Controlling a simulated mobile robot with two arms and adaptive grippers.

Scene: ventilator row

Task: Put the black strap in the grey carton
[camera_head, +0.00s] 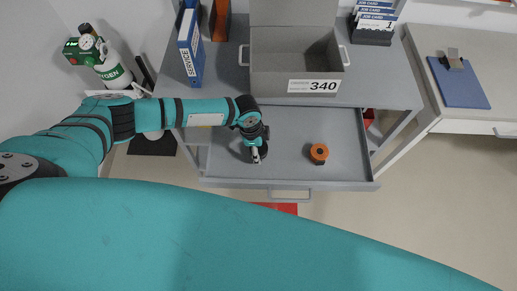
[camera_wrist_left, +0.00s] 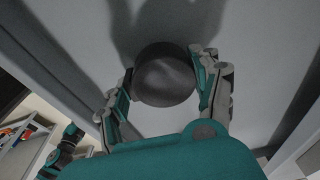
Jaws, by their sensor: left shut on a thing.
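The black strap (camera_wrist_left: 165,75) is a dark round roll in the left wrist view. My left gripper (camera_wrist_left: 168,82) is shut on it, with one finger on each side. In the head view my left gripper (camera_head: 256,154) points down into the open drawer, and only a dark edge of the strap (camera_head: 264,152) shows beside it. I cannot tell whether the strap touches the drawer floor. The grey carton (camera_head: 267,86) stands on the worktop behind the drawer, lid up, with a "340" label. My right gripper is out of view.
An orange roll (camera_head: 319,152) stands in the drawer (camera_head: 290,125), right of my left gripper. A blue service binder (camera_head: 190,55) stands left of the carton, and a job card holder (camera_head: 373,30) to its right. A green-and-white oxygen cylinder (camera_head: 112,68) is at the left.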

